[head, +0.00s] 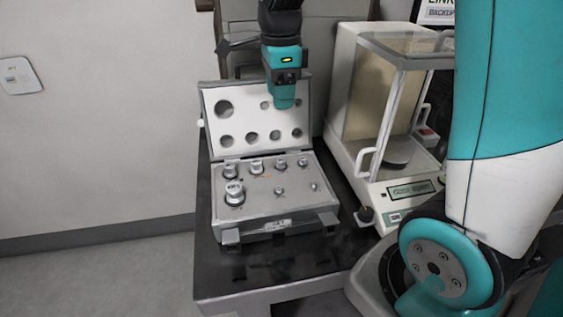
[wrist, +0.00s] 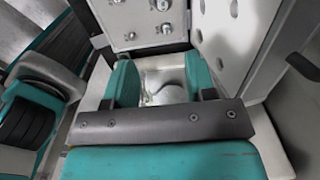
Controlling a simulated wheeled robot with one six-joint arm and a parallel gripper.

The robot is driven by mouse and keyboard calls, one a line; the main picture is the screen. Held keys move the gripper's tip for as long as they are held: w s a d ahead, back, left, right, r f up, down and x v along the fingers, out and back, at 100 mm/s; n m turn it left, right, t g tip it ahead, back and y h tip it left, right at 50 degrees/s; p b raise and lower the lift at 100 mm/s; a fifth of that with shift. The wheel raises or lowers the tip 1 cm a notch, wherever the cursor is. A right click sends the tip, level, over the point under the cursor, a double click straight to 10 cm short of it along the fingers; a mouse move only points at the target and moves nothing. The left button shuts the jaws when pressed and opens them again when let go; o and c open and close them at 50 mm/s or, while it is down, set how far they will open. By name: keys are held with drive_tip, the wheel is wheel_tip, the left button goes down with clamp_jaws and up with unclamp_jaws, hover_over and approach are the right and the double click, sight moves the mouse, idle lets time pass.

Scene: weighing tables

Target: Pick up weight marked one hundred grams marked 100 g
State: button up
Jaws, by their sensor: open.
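An open grey weight case (head: 256,217) holds several metal knobbed weights, standing upright in their places. The largest weight (head: 234,193) is at the front left. A back row has a weight at the left (head: 231,170) and smaller ones (head: 256,166) towards the right. Two small weights (head: 279,191) (head: 314,187) stand in front. The markings are too small to read, so I cannot tell which is 100 g. My gripper (head: 284,103) hangs in front of the raised lid, above and behind the weights. In the wrist view my gripper (wrist: 160,82) has its fingers apart, with no weight between them.
The case's raised lid (head: 290,121) with round recesses stands close by my gripper. A glass-walled balance (head: 346,122) stands to the right. The dark table (head: 215,279) has bare room in front of the case.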

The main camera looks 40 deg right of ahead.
hover_over(281, 160)
wheel_tip(281, 160, down, 12)
drive_tip(key=shift+s+a+r, duration=0.15)
drive_tip(key=f, duration=0.5)
drive_tip(key=shift+d+f, duration=0.15)
drive_tip(key=shift+d, duration=0.05)
clamp_jaws()
